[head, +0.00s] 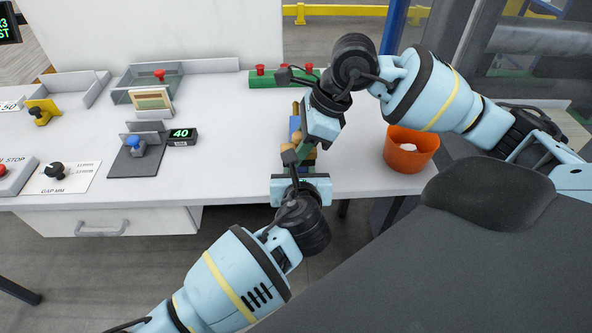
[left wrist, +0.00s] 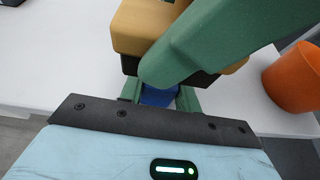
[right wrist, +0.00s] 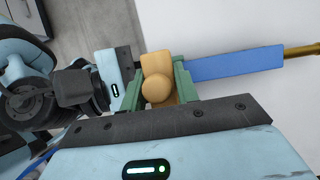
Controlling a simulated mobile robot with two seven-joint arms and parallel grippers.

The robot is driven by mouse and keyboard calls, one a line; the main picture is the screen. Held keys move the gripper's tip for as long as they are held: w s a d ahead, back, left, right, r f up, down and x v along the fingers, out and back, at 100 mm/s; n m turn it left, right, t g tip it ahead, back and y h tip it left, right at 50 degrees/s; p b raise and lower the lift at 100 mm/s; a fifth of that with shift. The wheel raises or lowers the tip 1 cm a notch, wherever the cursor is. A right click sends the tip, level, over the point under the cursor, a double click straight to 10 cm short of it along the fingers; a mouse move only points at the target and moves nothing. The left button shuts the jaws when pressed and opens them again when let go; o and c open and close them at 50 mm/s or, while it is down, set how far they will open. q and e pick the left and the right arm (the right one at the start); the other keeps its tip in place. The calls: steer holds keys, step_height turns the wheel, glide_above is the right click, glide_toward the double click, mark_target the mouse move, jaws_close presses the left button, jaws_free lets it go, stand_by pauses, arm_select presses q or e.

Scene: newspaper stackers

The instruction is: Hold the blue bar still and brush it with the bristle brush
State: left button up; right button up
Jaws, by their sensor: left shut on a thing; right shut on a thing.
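The blue bar (head: 295,124) lies along the right part of the table, with a brass rod (right wrist: 302,50) at its far end; it shows clearly in the right wrist view (right wrist: 235,64). My left gripper (left wrist: 160,95) is shut on the near end of the bar (left wrist: 158,96). The bristle brush has a tan block with a round knob (right wrist: 156,82) and dark bristles underneath; it also shows in the left wrist view (left wrist: 143,27). My right gripper (right wrist: 157,88) is shut on the brush, over the bar near my left gripper. I cannot tell whether the bristles touch the bar.
An orange bin (head: 409,158) stands to the right on the table. A green block with red knobs (head: 282,79) is at the back. A small display reading 40 (head: 182,137) and a stand with a blue knob (head: 138,147) are to the left. The table between is clear.

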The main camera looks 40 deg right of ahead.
arm_select(q)
steer(key=shift+s+d+r, duration=0.2)
steer(key=shift+s+d, duration=0.05)
steer(key=shift+s, duration=0.05)
arm_select(e)
steer(key=shift+d+r, duration=0.3)
steer(key=shift+r, duration=0.75)
steer(key=shift+d+r, duration=0.25)
steer(key=shift+r, duration=0.8)
arm_select(q)
steer(key=o, duration=1.3)
steer(key=shift+c, duration=0.2)
steer(key=shift+a, duration=0.1)
steer(key=v, duration=0.8)
steer(key=shift+a, duration=0.3)
arm_select(e)
steer(key=shift+f, duration=0.1)
arm_select(q)
steer(key=shift+w, duration=0.1)
steer(key=shift+r, duration=0.1)
